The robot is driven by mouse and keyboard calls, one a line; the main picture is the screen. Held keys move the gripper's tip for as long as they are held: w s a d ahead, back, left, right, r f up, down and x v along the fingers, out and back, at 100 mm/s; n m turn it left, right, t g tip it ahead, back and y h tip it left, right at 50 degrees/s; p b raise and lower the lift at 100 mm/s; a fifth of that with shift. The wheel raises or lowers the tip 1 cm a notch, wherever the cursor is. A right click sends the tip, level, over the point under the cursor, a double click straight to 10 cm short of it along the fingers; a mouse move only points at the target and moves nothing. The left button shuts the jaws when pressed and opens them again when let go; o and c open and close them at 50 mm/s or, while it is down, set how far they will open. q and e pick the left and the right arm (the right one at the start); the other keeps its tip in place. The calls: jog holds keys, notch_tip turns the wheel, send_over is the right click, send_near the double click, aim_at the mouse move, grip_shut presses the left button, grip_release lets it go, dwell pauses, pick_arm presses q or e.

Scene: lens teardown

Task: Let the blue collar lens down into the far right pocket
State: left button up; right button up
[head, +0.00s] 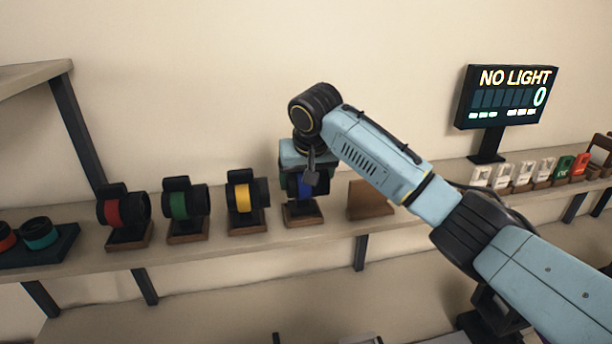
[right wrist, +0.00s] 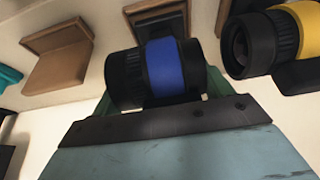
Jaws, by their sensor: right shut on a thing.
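The blue collar lens (head: 306,187) is black with a blue band. My right gripper (head: 307,172) is shut on it from above, at a wooden stand (head: 304,219) in the shelf row. The right wrist view shows the blue band (right wrist: 166,67) at the jaws, with the lens lying sideways. I cannot tell whether the lens still touches its stand. A dark tray (head: 66,247) at the far left holds an orange-banded lens (head: 5,237) and a teal-banded lens (head: 40,233); the frame edge cuts it off. My left gripper is not in view.
Red (head: 112,211), green (head: 178,205) and yellow (head: 242,198) banded lenses stand on holders between the tray and my right gripper. An empty wooden stand (head: 369,199) is to the right. A display (head: 510,97) reads "NO LIGHT" and 0. Several small labelled items (head: 520,174) stand farther right.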

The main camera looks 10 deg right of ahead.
jog(key=shift+f, duration=0.55)
jog(key=o, duration=1.3)
